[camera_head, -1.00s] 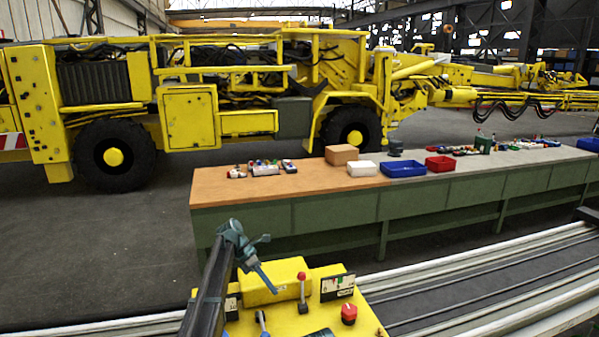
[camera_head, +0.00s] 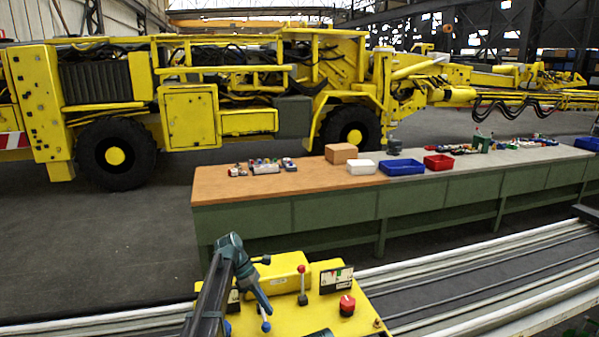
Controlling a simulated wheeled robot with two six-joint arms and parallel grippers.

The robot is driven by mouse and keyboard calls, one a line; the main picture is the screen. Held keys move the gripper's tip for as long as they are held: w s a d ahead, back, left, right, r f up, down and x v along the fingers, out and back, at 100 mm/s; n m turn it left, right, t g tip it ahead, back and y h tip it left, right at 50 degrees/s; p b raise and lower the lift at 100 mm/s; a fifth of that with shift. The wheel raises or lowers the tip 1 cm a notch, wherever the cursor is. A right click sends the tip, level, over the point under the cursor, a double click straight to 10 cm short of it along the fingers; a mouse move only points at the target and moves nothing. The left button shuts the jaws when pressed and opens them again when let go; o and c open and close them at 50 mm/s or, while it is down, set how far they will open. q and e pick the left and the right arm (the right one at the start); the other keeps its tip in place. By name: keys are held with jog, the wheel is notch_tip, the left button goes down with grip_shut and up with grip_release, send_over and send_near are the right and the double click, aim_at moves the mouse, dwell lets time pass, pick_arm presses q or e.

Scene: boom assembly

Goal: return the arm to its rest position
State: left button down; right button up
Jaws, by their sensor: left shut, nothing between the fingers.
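My left arm (camera_head: 212,295) comes up from the bottom left, bends at the top and points down over the yellow control console (camera_head: 325,310). My left gripper (camera_head: 265,308) is at the lower end of that arm, shut and empty. It is over the left part of the console, close to a blue-knobbed lever (camera_head: 266,326). Whether it touches the lever I cannot tell. A red-knobbed lever (camera_head: 302,285) and a red button (camera_head: 347,304) stand to its right. My right gripper is not in view.
A gauge panel (camera_head: 337,279) rises at the console's back edge. Light rails (camera_head: 450,290) run beside it. Behind is a long green workbench (camera_head: 340,208) with bins and small parts. A big yellow machine (camera_head: 220,105) stands beyond. Grey floor at the left is clear.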

pick_arm(q)
jog(key=s+a+f+m+y, duration=0.1)
jog(key=s+m, duration=0.2)
jog(key=s, duration=0.2)
jog(key=s+a+m+t+y, duration=0.1)
jog(key=s+m, duration=0.2)
jog(key=s, duration=0.2)
jog(key=s+a+f+m+y, duration=0.1)
jog(key=s+m, duration=0.2)
jog(key=s, duration=0.1)
jog(key=shift+s+f+m+t, duration=0.3)
jog(key=shift+s, duration=0.1)
jog(key=s+a+m+t+y, duration=0.2)
jog(key=s+a+m+y, duration=0.15)
jog(key=s+m, duration=0.6)
jog(key=s+d+f+m+b, duration=0.1)
jog(key=s+d, duration=0.2)
jog(key=d, duration=0.2)
jog(key=s+d+f+m+g+b, duration=0.1)
jog(key=s+d+f+m+b, duration=0.1)
jog(key=d, duration=0.3)
jog(key=shift+s+d+f, duration=0.15)
jog(key=shift+s+d, duration=0.1)
jog(key=shift+s, duration=0.15)
jog(key=shift+a+g+y, duration=0.1)
jog(key=shift+g+y, duration=0.2)
jog(key=shift+y, duration=0.05)
